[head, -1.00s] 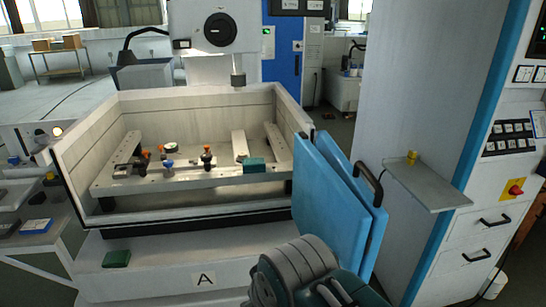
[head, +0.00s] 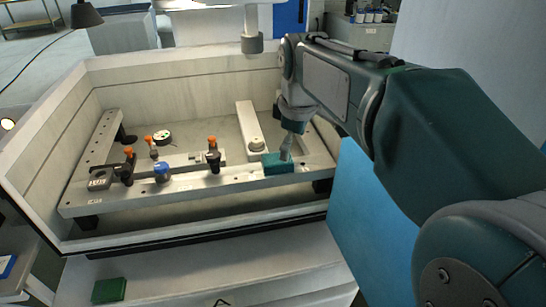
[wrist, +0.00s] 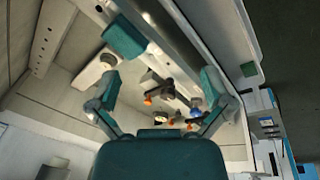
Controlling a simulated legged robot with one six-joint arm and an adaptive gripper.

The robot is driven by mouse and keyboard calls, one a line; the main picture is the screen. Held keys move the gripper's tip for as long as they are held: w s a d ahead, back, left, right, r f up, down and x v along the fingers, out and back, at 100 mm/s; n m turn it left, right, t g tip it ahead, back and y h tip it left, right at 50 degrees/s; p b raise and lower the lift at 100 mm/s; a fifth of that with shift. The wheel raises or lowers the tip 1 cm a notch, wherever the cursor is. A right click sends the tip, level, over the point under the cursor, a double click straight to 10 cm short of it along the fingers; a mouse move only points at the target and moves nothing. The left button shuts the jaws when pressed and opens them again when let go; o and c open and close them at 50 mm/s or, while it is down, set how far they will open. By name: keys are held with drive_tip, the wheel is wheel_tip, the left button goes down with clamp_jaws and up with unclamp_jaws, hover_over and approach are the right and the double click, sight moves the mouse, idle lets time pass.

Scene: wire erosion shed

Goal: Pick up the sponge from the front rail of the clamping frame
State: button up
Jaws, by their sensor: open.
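The teal-green sponge (head: 274,163) lies on the front rail (head: 225,180) of the clamping frame, toward its right end. My gripper (head: 286,153) points down and overlaps the sponge's right part in the head view. In the wrist view the open fingers (wrist: 160,76) spread left and right. The sponge (wrist: 124,37) shows beyond the fingertips, left of the middle, and no finger visibly holds it. In the head view one finger hides part of the sponge, and I cannot tell the height of the gap.
Clamps with orange knobs (head: 212,143) and a blue-topped part (head: 162,170) stand on the rail left of the sponge. Tank walls (head: 190,80) surround the frame. A blue door panel (head: 370,225) is at right. Another green block (head: 109,290) lies on the lower ledge.

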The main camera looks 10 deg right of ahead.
sight(277, 158)
drive_tip(key=w+f+n, duration=0.1)
drive_tip(key=w+n, duration=0.1)
drive_tip(key=w, duration=0.2)
drive_tip(key=w+f+n+g, duration=0.1)
drive_tip(key=w+f+n, duration=0.1)
drive_tip(key=w+n, duration=0.1)
drive_tip(key=w+f+n+g, duration=0.1)
drive_tip(key=w+f+n, duration=0.1)
drive_tip(key=w, duration=0.4)
drive_tip(key=shift+f, duration=0.15)
drive_tip(key=f, duration=1)
drive_tip(key=shift+w+d+f, duration=0.1)
drive_tip(key=shift+w+f, duration=0.15)
drive_tip(key=shift+c, duration=0.3)
drive_tip(key=c, duration=0.6)
